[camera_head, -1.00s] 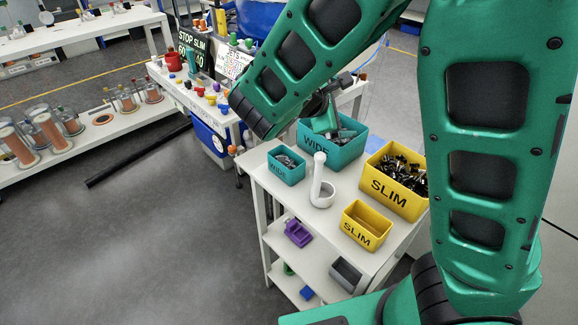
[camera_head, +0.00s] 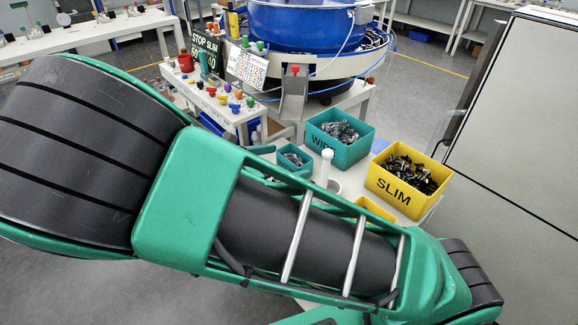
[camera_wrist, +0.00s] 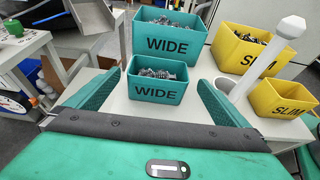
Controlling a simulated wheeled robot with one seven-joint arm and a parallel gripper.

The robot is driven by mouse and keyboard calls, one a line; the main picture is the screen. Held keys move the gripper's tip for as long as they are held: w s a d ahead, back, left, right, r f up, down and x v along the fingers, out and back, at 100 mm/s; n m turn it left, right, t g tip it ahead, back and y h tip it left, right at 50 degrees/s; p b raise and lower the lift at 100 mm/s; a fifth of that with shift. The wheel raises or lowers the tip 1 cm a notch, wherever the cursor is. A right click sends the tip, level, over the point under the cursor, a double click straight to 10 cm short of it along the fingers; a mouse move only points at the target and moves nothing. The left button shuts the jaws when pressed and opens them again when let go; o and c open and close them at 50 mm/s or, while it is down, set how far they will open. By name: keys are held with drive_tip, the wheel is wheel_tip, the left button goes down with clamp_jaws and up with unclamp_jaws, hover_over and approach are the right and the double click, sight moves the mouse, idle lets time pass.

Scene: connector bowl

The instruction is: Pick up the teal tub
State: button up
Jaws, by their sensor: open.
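A small teal tub marked WIDE (camera_wrist: 158,92), full of grey metal parts, stands on the white table. It also shows in the head view, partly behind my arm (camera_head: 293,158). A larger teal tub marked WIDE (camera_wrist: 168,42) (camera_head: 340,140), also holding grey parts, stands just behind it. My gripper (camera_wrist: 157,82) is open, its two teal fingers spread to the left and right of the small tub in the wrist view. I cannot tell whether the fingers are level with its walls.
A yellow SLIM tub (camera_head: 405,184) with black parts and a small yellow SLIM tub (camera_wrist: 281,105) stand to the right. A white post (camera_wrist: 268,58) rises between the small teal and small yellow tubs. A metal chute (camera_wrist: 93,15) is at the back left.

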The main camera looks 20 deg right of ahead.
sight(301, 158)
drive_tip(key=x, duration=0.9)
drive_tip(key=shift+w+a, duration=0.1)
drive_tip(key=c, duration=1.2)
